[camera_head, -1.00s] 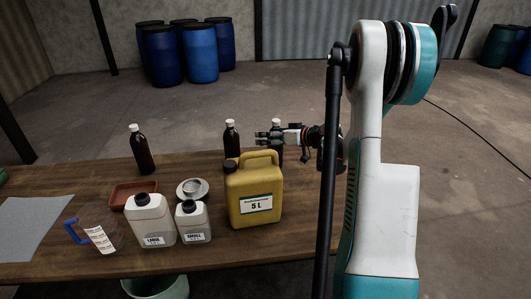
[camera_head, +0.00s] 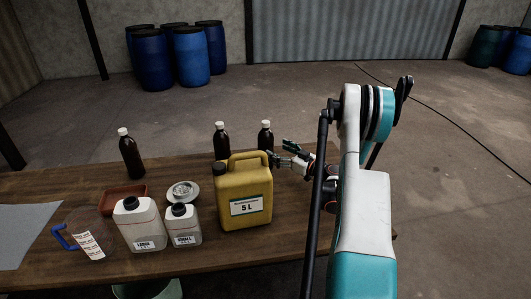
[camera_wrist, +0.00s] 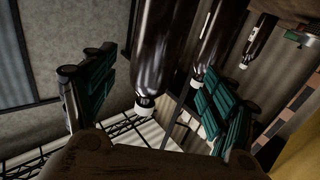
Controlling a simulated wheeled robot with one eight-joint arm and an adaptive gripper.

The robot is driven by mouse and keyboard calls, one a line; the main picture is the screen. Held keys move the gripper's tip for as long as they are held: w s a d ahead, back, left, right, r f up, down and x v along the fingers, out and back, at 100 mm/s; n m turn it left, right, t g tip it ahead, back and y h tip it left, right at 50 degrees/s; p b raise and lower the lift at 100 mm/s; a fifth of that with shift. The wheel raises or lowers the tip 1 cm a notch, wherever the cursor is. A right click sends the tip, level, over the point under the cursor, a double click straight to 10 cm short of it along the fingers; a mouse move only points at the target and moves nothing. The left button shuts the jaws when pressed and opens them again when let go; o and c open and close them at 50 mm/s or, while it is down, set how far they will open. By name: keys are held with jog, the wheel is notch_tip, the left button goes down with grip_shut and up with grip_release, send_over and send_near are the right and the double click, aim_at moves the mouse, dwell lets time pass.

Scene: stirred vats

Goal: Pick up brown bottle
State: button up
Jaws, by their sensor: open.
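Three brown bottles with white caps stand upright along the far side of the table in the head view: a left one (camera_head: 132,157), a middle one (camera_head: 221,142) and a right one (camera_head: 265,136). My gripper (camera_head: 283,152) is just right of the right bottle, low over the table. In the wrist view the bottles appear upside down. The nearest bottle (camera_wrist: 160,50) lies between the two green-padded fingers of my open gripper (camera_wrist: 158,68), with a gap to the left finger. Whether the right finger touches it I cannot tell. The yellow canister partly hides the middle and right bottles.
A yellow 5 L canister (camera_head: 243,200) stands close in front of the bottles. Two white jugs (camera_head: 140,226) (camera_head: 184,228), a measuring jug (camera_head: 88,240), a red-brown tray (camera_head: 112,204) and a metal lidded dish (camera_head: 183,191) fill the table's middle.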

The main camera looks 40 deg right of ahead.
aim_at(266, 143)
jog(key=w+b, duration=0.1)
jog(key=w, duration=0.1)
jog(key=w+b, duration=0.1)
jog(key=w, duration=0.4)
jog(key=shift+w+a+r+b, duration=0.1)
jog(key=shift+w+a+b, duration=0.15)
jog(key=shift+b, duration=0.15)
jog(key=c, duration=1.7)
